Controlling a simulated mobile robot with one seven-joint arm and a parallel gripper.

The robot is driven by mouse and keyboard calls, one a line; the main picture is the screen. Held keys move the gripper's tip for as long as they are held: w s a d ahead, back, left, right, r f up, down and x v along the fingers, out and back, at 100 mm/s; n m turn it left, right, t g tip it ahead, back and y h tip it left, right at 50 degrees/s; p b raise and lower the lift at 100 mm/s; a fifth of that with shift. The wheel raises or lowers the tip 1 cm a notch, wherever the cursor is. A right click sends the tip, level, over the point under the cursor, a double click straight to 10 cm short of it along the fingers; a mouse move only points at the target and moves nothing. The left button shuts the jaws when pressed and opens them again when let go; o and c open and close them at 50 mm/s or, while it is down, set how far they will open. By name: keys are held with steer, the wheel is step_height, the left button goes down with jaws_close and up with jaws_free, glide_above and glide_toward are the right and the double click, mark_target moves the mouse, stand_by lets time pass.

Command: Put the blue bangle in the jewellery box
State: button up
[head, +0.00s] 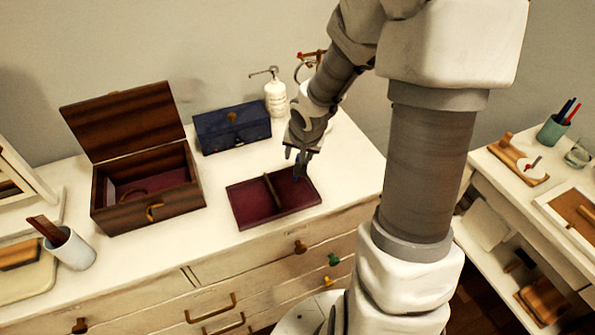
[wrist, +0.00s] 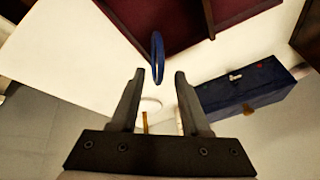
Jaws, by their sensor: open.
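The blue bangle (wrist: 161,58) shows nearly edge-on in the wrist view, just beyond and between my fingertips, against the edge of the dark red tray (wrist: 128,18). I cannot tell whether it touches anything. My gripper (head: 298,167) is open, pointing down over the right part of the tray (head: 250,218) in the head view; its fingers (wrist: 159,75) hold nothing. The bangle is not clearly made out in the head view.
A shut blue box (head: 232,127) stands behind the tray, with a white pump bottle (head: 275,97) beside it. A white cup (head: 72,250) stands front left of the wooden box. The dresser top (head: 190,255) is clear in front.

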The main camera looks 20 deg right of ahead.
steer(key=shift+b+x, duration=0.35)
steer(key=shift+x, duration=0.85)
jaws_close()
